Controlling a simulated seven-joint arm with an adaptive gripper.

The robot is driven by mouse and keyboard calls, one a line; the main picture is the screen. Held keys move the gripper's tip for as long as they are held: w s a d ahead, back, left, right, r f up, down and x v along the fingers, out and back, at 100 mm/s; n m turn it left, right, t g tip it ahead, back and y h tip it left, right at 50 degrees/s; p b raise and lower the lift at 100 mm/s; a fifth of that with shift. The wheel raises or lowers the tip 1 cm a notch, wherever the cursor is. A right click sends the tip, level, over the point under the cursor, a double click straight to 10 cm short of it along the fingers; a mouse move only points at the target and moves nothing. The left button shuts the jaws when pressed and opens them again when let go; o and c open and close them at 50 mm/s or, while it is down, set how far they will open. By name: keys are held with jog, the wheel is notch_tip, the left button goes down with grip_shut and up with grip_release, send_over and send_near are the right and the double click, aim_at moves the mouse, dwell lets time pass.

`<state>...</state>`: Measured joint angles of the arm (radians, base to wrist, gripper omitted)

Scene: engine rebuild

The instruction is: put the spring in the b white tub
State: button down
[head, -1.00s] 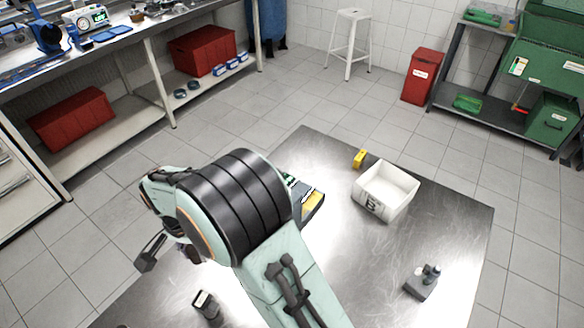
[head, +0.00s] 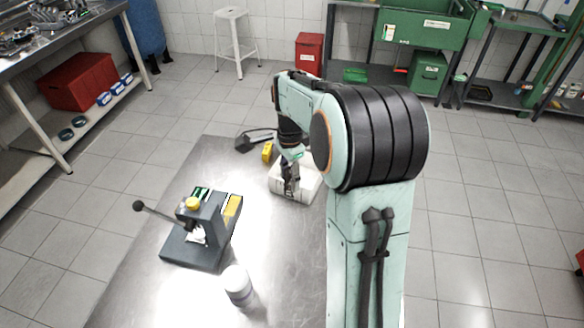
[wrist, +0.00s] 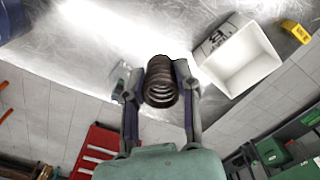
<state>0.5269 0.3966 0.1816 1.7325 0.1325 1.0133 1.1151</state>
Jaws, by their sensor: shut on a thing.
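My gripper (wrist: 160,80) is shut on the spring (wrist: 161,84), a dark brown coil held between the two fingers in the wrist view. The white tub (wrist: 243,58) is open and looks empty, to the right of the spring in that view, apart from it. A dark mark shows on its side wall. In the head view my gripper (head: 290,192) is in front of the tub (head: 309,186), and my arm hides part of the tub. The spring is too small to make out there.
A yellow block (head: 267,151) and a dark tool (head: 250,142) are near the tub. A dark lever press (head: 205,235) stands on the metal table (head: 165,220) to the left, with a whitish cylinder (head: 238,284) in front. Bare table lies between press and tub.

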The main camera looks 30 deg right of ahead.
jog(key=shift+w+d+f, duration=0.85)
jog(key=shift+w+f, duration=1.15)
jog(key=shift+f, duration=0.1)
jog(key=shift+w+d+f, duration=0.9)
jog(key=shift+w+f, duration=1.15)
jog(key=shift+f, duration=0.1)
jog(key=shift+w+d+f, duration=0.85)
jog(key=shift+w+f, duration=1.15)
jog(key=shift+f, duration=0.1)
jog(key=shift+f, duration=0.15)
jog(key=c, duration=0.8)
grip_release()
